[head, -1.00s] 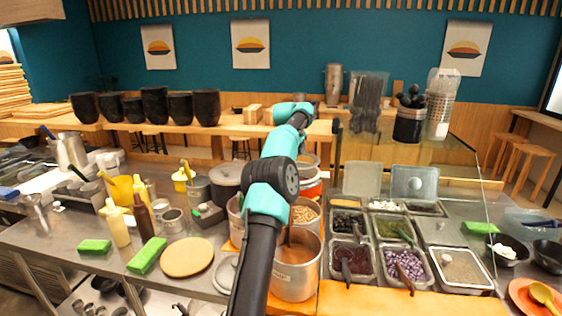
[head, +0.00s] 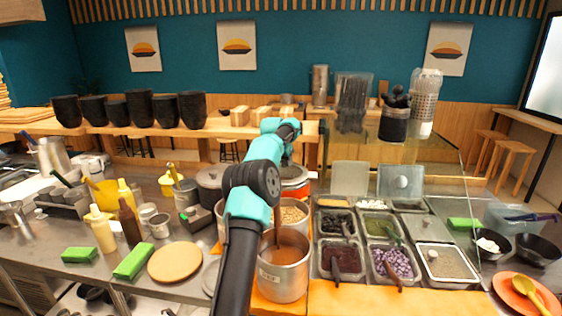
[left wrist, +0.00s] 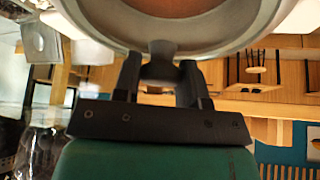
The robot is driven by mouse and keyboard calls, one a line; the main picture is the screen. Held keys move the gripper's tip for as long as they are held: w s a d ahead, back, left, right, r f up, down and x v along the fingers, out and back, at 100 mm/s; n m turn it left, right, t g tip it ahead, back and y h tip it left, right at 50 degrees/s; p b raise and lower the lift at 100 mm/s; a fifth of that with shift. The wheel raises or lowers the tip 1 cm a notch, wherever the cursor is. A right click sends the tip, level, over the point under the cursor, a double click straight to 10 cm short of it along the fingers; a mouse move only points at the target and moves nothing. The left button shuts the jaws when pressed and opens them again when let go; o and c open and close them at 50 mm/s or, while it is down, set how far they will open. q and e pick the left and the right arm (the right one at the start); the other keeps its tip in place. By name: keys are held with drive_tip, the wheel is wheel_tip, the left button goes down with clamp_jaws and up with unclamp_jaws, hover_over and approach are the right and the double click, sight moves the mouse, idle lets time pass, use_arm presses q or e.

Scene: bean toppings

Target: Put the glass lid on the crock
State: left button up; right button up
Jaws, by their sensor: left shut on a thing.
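My left gripper (left wrist: 160,72) is shut on the dark knob of the glass lid (left wrist: 228,38). The lid has a pale grey rim and a brownish colour shows in its middle. In the head view my left arm reaches forward over the counter, and its forearm hides the gripper and most of the lid. The orange-red crock (head: 297,190) stands beneath the wrist, partly hidden by the arm. I cannot tell whether the lid touches its rim. My right gripper is not in view.
A steel pot of brown sauce (head: 283,280) with a ladle stands in front. To the right are several topping bins (head: 392,265). A lidded grey pot (head: 209,180), bottles and a round wooden board (head: 175,262) are on the left. A glass guard (head: 466,190) rises at the right.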

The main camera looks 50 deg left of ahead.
use_arm(q)
drive_tip(key=o, duration=1.1)
drive_tip(key=shift+f, duration=0.15)
drive_tip(key=shift+s+r, duration=0.1)
drive_tip(key=shift+r, duration=0.3)
drive_tip(key=v, duration=1.1)
drive_tip(key=shift+r, duration=0.25)
drive_tip(key=shift+s+d, duration=0.1)
drive_tip(key=shift+d, duration=0.05)
